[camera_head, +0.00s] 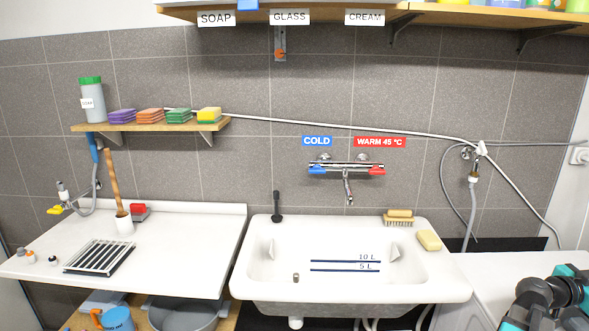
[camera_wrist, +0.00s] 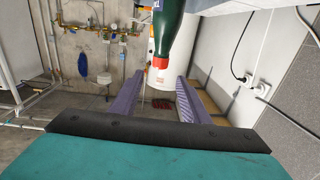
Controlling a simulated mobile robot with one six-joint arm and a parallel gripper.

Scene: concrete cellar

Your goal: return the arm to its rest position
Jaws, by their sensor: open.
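My arm (camera_head: 555,300) shows at the lower right edge of the head view, folded beside the sink, over a white surface. My gripper (camera_wrist: 160,77) shows in the wrist view with its two purple fingers spread apart and nothing held between them. A green bottle with a red cap (camera_wrist: 165,40) hangs into the wrist view from the top, beyond the fingertips. I cannot tell how far it is from them. The gripper itself is not clearly visible in the head view.
A white sink (camera_head: 340,225) stands in the middle, with a brush (camera_head: 398,221) and sponge (camera_head: 429,240) on its rim. A drainboard (camera_head: 170,262) lies left. A small shelf (camera_head: 150,127) holds a bottle and sponges. Pipes (camera_wrist: 85,25) run along the wall in the wrist view.

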